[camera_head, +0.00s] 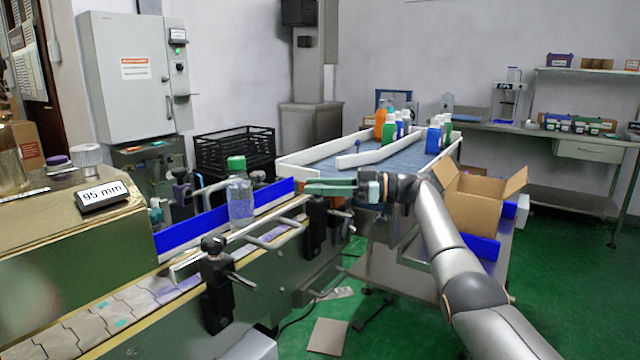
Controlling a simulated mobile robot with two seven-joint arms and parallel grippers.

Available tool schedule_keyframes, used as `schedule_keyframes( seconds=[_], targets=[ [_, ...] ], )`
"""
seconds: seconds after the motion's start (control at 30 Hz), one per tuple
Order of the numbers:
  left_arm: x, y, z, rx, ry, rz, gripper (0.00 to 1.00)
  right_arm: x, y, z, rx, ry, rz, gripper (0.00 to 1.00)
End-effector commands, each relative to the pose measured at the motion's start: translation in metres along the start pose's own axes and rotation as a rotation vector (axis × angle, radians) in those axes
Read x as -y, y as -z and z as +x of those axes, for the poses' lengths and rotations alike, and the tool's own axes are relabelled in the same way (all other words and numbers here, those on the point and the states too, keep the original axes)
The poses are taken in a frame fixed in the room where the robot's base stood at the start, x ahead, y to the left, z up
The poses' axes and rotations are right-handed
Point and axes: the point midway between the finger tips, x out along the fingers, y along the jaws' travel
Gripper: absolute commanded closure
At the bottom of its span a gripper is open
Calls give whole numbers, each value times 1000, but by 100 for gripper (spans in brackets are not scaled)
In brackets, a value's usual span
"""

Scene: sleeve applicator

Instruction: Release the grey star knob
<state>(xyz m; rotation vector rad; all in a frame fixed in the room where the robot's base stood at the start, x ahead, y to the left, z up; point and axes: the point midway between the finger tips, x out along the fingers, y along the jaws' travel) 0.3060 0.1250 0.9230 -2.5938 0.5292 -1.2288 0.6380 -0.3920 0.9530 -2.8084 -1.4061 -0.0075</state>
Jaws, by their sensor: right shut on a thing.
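My right gripper (309,187) reaches in from the right with its green fingers pointing left over the conveyor's guide rail. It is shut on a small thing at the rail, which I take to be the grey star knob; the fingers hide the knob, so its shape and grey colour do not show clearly. A black rail clamp (318,215) stands just below the fingers. A second clamp with a black knob (213,244) stands nearer on the same rail, apart from the gripper. My left gripper is not in view.
A clear bottle with a green cap (239,195) stands on the conveyor, left of the gripper. A blue-floored table (345,160) with several bottles lies behind. A machine with a "95 mm" display (103,195) fills the left.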

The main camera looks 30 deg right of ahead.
Motion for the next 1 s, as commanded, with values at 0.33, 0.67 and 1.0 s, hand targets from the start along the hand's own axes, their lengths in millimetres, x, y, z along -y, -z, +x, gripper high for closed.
schedule_keyframes(
  seconds=[0.33,0.67,1.0],
  targets=[
    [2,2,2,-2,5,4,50,1,-2,4,4,29,1,100],
    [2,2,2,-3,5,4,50,2,-4,4,7,31,2,100],
    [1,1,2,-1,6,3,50,1,-2,2,5,28,2,42]
  ],
)
